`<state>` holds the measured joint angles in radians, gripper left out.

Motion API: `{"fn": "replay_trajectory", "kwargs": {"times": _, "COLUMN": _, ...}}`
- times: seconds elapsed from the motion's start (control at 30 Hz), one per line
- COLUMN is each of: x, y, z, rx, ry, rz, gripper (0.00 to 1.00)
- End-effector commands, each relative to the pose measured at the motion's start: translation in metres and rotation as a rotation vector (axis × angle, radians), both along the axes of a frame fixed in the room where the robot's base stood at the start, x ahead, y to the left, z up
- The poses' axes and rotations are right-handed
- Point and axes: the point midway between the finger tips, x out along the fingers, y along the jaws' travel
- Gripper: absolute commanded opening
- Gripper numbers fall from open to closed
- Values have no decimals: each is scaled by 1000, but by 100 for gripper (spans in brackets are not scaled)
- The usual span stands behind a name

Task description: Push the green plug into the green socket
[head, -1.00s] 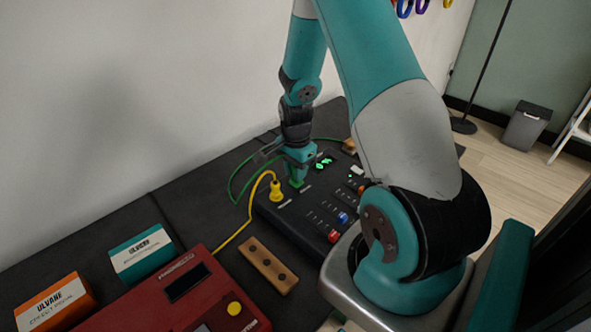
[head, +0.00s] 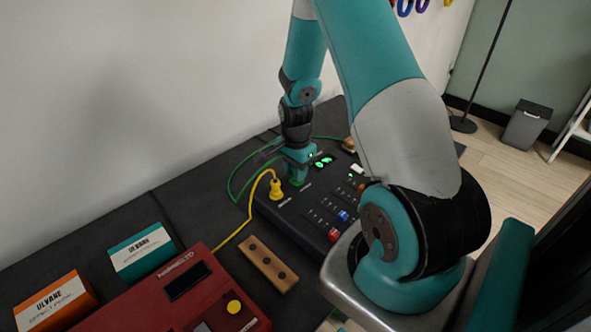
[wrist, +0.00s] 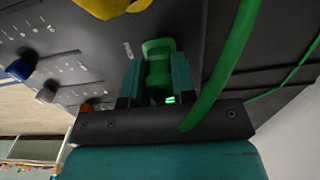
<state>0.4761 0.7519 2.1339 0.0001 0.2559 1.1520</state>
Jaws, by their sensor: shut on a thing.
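The green plug (wrist: 158,65) is between the two fingers of my gripper (wrist: 157,80) in the wrist view, and its green cable runs off past the right finger. My gripper (head: 297,178) is shut on the plug over the top of the black device (head: 289,222), near its back left edge. In the head view only a little green shows under the fingers. The green socket is hidden by the plug and gripper, so I cannot tell how deep the plug sits. The yellow plug (head: 277,189) stands upright in the device just left of my gripper.
The yellow cable (head: 247,222) runs from the yellow plug to the red device (head: 190,285). A wooden block with holes (head: 268,264) lies in front. Teal (head: 143,252) and orange (head: 57,301) boxes stand at left. Knobs (head: 334,235) line the black device's front.

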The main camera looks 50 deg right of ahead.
Motion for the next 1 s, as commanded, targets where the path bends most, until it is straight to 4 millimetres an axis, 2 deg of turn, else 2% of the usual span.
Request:
{"fn": "replay_trajectory", "kwargs": {"times": 0.27, "x": 0, "y": 0, "z": -6, "rx": 0, "ry": 0, "rz": 0, "gripper": 4}}
{"fn": "replay_trajectory", "kwargs": {"times": 0.3, "x": 0, "y": 0, "z": -5, "rx": 0, "ry": -1, "rz": 0, "gripper": 34}}
{"fn": "replay_trajectory", "kwargs": {"times": 0.4, "x": 0, "y": 0, "z": -5, "rx": 0, "ry": 0, "rz": 0, "gripper": 55}}
{"fn": "replay_trajectory", "kwargs": {"times": 0.77, "x": 1, "y": 0, "z": 1, "rx": -1, "ry": -2, "rz": 0, "gripper": 55}}
{"fn": "replay_trajectory", "kwargs": {"times": 0.87, "x": 1, "y": -1, "z": 14, "rx": -2, "ry": -4, "rz": 0, "gripper": 55}}
{"fn": "replay_trajectory", "kwargs": {"times": 1.0, "x": 1, "y": -1, "z": 45, "rx": -3, "ry": -7, "rz": 0, "gripper": 55}}
